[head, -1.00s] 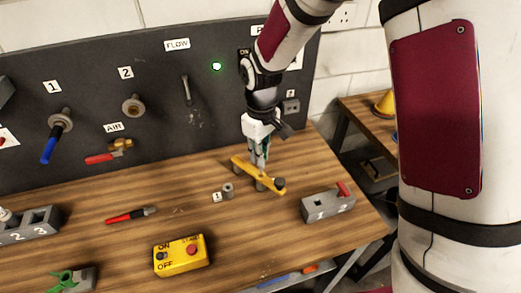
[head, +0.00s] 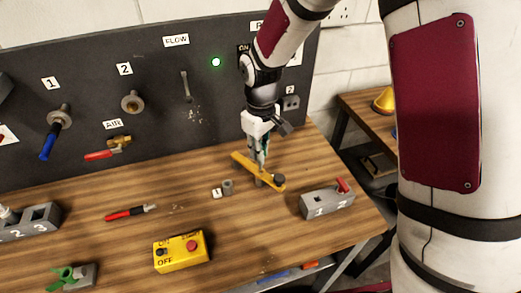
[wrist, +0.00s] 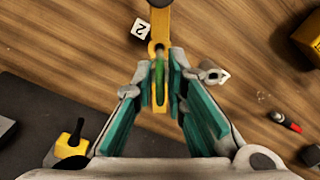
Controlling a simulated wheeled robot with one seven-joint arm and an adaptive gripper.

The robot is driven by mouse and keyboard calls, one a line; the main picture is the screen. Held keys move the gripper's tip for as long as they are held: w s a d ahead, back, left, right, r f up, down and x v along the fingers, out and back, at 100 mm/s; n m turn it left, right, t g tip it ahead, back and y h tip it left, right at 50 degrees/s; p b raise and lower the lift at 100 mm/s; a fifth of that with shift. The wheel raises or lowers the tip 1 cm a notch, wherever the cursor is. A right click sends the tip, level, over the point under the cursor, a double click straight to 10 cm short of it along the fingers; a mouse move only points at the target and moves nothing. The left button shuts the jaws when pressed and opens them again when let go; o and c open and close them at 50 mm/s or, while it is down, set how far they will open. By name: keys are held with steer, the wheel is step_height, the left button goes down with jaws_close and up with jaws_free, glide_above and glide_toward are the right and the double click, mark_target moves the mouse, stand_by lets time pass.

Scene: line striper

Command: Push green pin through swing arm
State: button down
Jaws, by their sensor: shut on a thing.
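The yellow swing arm (head: 246,163) lies above the bench, slanting toward a dark knob (head: 279,180) at its near end. It also shows in the wrist view (wrist: 160,22), running under my fingertips. My gripper (head: 260,162) points down over the middle of the swing arm. In the wrist view its teal-padded fingers (wrist: 160,88) are shut on the slim green pin (wrist: 159,76). The pin is over the yellow bar near a ring-shaped part. I cannot tell how deep the pin sits; its lower end is hidden.
A grey post (head: 228,187) with a "1" label stands left of the swing arm. A grey block (head: 322,203) with a red part is to the right. A yellow button box (head: 181,251) and a red marker (head: 125,213) lie left. The dark panel (head: 210,130) rises behind.

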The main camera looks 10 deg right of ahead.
mark_target(261, 169)
steer(key=shift+f+b, duration=0.75)
steer(key=shift+f, duration=2)
stand_by(1.3)
steer(key=c, duration=1.2)
jaws_free()
steer(key=shift+r, duration=0.1)
steer(key=shift+r+p, duration=1.2)
steer(key=shift+r, duration=2.25)
